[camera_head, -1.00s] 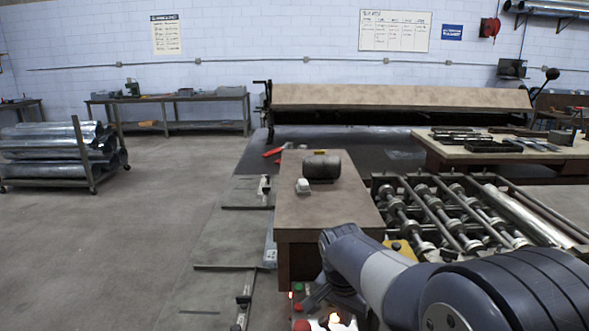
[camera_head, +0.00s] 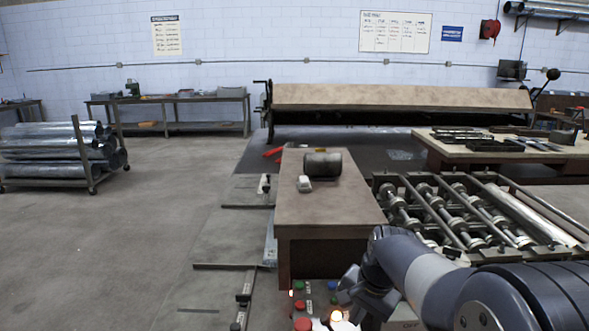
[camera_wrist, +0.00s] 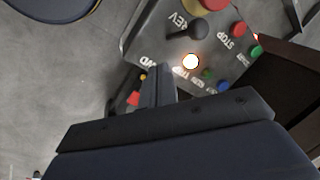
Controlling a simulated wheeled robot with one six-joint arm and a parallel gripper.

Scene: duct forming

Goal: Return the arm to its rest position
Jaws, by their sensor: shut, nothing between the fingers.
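My gripper (camera_wrist: 160,72) is at the lower middle of the wrist view, its fingers together and empty. Beyond the fingertips lies a grey control panel (camera_wrist: 150,38) with a black lever (camera_wrist: 187,30), a lit button (camera_wrist: 190,62) and several coloured buttons. I cannot tell the exact gap between fingertips and panel. In the head view my arm (camera_head: 425,270) reaches in from the lower right, bent, with the wrist beside the panel's red and green buttons (camera_head: 303,305). The arm hides part of the panel.
A brown-topped table (camera_head: 320,210) with a dark cylinder (camera_head: 322,163) and a small white object (camera_head: 304,184) stands just beyond the arm. A roller machine (camera_head: 450,215) is at the right.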

